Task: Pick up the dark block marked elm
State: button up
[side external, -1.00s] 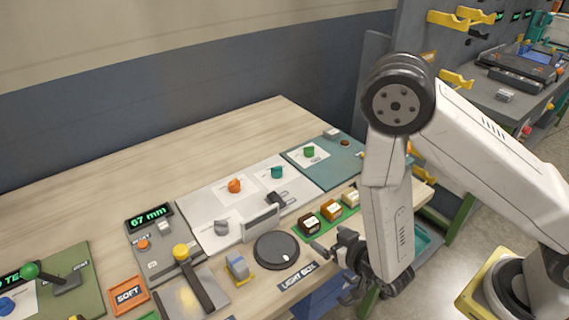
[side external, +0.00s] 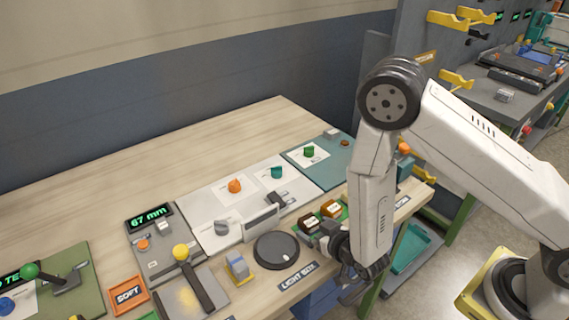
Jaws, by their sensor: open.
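Small blocks with pale labels stand on a green strip (side external: 345,214) near the front edge of the bench. The dark brown block (side external: 308,223) is the left one, and its label is too small to read. An orange-brown block (side external: 330,208) stands to its right. My gripper (side external: 326,240) is open, just in front of and slightly right of the dark block. It looks empty. It hides the near part of the strip, and I cannot tell if it touches a block.
A black round disc (side external: 276,250) lies left of the gripper. A white panel (side external: 205,205) with knobs and a teal panel (side external: 325,171) lie behind. The back of the bench is clear.

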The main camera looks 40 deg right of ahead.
dwell(0.4)
jog(key=c, duration=1.3)
jog(key=shift+r, duration=0.2)
notch_tip(320, 180, up, 10)
jog(key=shift+f, duration=0.2)
dwell(0.4)
